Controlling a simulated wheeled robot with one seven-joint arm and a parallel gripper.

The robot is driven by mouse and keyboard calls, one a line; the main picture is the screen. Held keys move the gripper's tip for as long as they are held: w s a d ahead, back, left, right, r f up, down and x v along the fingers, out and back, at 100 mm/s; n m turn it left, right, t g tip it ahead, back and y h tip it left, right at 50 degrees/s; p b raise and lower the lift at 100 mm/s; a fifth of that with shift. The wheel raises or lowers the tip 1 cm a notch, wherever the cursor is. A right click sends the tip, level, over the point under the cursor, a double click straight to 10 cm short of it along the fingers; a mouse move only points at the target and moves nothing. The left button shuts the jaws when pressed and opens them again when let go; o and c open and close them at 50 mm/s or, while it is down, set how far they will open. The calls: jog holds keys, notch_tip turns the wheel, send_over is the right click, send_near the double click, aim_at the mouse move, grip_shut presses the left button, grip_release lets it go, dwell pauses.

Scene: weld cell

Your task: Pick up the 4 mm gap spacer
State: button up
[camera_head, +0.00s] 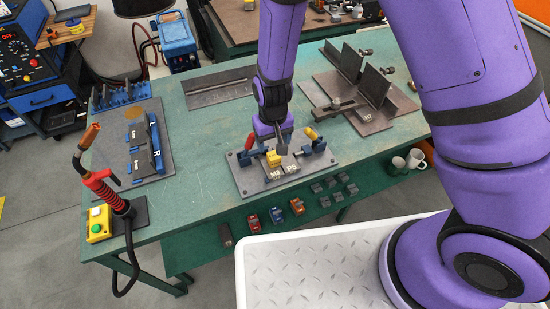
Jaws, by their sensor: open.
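No piece shows a readable 4 mm mark, so I cannot tell which is the gap spacer. My gripper (282,147) points down over a grey fixture plate (250,184) on the green bench. A small yellow block (273,158) is just below and left of the fingertips; contact cannot be judged. The fingers are small and partly hidden by the wrist.
A board with blue parts (110,170) and a welding torch (105,185) stand left. Dark angle brackets (372,87) stand right. Small coloured blocks (275,215) and mugs (398,162) appear on a lower shelf. The bench left of the fixture plate (200,150) is clear.

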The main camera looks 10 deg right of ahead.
aim_at(274, 155)
jog(key=shift+s+f, duration=0.1)
jog(key=shift+f, duration=3.5)
jog(key=c, duration=1.1)
jog(key=shift+o, duration=0.2)
jog(key=shift+d+r, duration=0.1)
jog(key=shift+r, duration=0.05)
